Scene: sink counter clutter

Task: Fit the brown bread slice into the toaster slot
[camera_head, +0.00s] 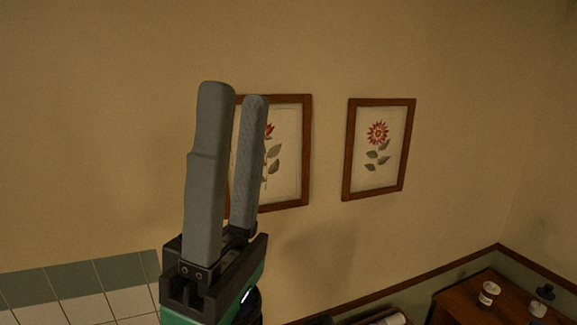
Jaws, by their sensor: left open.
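My left gripper (233,95) points upward in front of the wall, left of the middle of the head view. Its two grey fingers stand apart with nothing between them, so it is open and empty. My right gripper is not in this view. No bread slice and no toaster show in this view.
Two framed flower pictures, a left one (289,150) and a right one (378,150), hang on the tan wall behind the gripper. Green and white tiles (80,290) line the lower left. A wooden cabinet (460,309) at lower right bears a small jar (488,294) and a dark bottle (541,300).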

